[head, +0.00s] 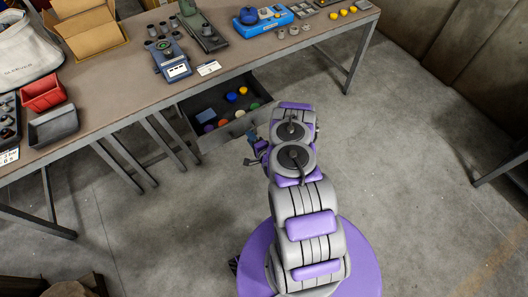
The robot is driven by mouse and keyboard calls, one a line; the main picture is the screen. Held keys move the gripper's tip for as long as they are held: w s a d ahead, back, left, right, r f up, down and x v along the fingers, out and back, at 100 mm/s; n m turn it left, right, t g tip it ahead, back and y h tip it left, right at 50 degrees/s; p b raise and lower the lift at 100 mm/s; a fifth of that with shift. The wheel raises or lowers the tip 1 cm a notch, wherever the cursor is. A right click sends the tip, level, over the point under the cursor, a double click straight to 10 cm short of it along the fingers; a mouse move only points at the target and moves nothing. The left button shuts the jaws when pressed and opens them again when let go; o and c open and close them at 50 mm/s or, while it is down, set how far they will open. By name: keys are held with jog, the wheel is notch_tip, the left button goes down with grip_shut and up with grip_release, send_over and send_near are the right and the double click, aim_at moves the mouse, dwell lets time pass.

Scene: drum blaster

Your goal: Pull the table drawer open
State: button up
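The table (130,62) runs across the top of the head view. Its drawer (214,137) is pulled out below the front edge. Several small coloured pieces and a blue-grey block (205,116) show inside it. My gripper (252,150) is at the right part of the drawer's front panel, beside or touching it. My arm partly covers this area. The handle and the fingertips are too small and hidden to tell whether the gripper is shut on anything.
On the table are an open cardboard box (88,32), a red bin (42,93), a grey bin (53,126), a blue-grey device (170,60) and a blue tool tray (263,17). Table legs stand left and right of the drawer.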

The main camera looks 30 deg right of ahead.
jog(key=p+v, duration=0.4)
jog(key=v, duration=0.9)
jog(key=shift+s+p, duration=0.3)
jog(key=shift+s, duration=0.1)
jog(key=w+r+n+g+y, duration=0.2)
jog(key=w+r+n+g, duration=0.3)
jog(key=w+r+n, duration=0.45)
jog(key=s+a+r+n+g+h, duration=0.1)
jog(key=s+a+r+n+g, duration=0.15)
jog(key=r, duration=0.85)
jog(key=s+a+r+n+g+h, duration=0.2)
jog(key=r+g, duration=0.2)
jog(key=r, duration=0.6)
jog(key=s+a+r+n+g, duration=0.1)
jog(key=s+a+r+g, duration=0.1)
jog(key=s+r, duration=0.4)
jog(key=s+a+r+n+g, duration=0.1)
jog(key=s+a+r, duration=0.4)
jog(key=s, duration=1)
jog(key=s+a+r+n+g, duration=0.1)
jog(key=s+a+r+g, duration=0.2)
jog(key=s+r, duration=0.5)
jog(key=s, duration=0.3)
jog(key=shift+a+n, duration=0.3)
jog(key=shift+a, duration=0.1)
